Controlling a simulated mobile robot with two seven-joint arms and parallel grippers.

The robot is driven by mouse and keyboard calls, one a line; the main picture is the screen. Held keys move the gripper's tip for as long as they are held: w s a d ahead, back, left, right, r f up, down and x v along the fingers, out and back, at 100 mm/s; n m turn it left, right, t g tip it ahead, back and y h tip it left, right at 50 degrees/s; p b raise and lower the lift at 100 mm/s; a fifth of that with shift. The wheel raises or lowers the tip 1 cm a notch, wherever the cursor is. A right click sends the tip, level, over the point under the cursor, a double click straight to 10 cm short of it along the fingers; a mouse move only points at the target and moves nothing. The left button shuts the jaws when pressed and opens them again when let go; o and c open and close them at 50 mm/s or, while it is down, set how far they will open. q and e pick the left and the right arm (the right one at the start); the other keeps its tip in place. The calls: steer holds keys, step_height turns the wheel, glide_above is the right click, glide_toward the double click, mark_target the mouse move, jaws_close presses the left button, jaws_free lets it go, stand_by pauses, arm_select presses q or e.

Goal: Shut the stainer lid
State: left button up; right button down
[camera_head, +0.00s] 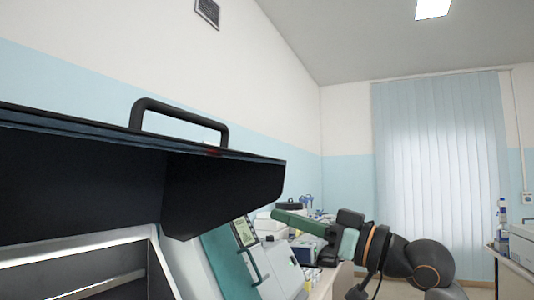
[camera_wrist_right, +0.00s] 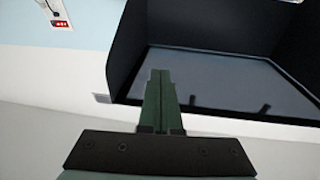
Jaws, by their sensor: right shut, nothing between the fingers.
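The stainer lid (camera_head: 90,170) is a large dark cover standing raised at the left of the head view, with a black loop handle (camera_head: 180,112) on top. Below it the pale stainer body (camera_head: 150,265) shows its open inside. My right gripper (camera_head: 278,219) has green fingers shut together with nothing between them. It is right of the lid and a little lower than the lid's right end. In the wrist view the shut fingers (camera_wrist_right: 161,78) point toward a dark-walled, glassy grey panel (camera_wrist_right: 215,80), apparently the lid's underside. Contact cannot be told. My left gripper is not in view.
A white and teal device with a small display (camera_head: 244,232) stands beside the stainer. Other lab equipment crowds the bench behind my right gripper. Another bench (camera_head: 515,270) is at the far right. The space above the lid is clear.

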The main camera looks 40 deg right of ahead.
steer(key=s+a+r+n+t+y, duration=0.1)
steer(key=s+r+n+t+y, duration=0.15)
steer(key=s+r, duration=0.65)
steer(key=p+x, duration=0.6)
steer(key=x, duration=0.5)
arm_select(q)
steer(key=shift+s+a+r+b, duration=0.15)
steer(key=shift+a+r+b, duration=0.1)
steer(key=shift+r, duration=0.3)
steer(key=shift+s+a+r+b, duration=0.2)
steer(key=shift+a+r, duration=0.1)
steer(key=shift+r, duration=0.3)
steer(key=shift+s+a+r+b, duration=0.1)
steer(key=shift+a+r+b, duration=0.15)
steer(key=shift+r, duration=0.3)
arm_select(e)
steer(key=shift+m+g+y, duration=0.25)
steer(key=shift+g+y, duration=0.2)
steer(key=shift+w+a+f, duration=0.1)
steer(key=shift+a+f, duration=0.05)
steer(key=shift+f, duration=0.85)
steer(key=shift+w+a+f, duration=0.1)
steer(key=shift+a+f, duration=0.05)
steer(key=shift+f, duration=0.85)
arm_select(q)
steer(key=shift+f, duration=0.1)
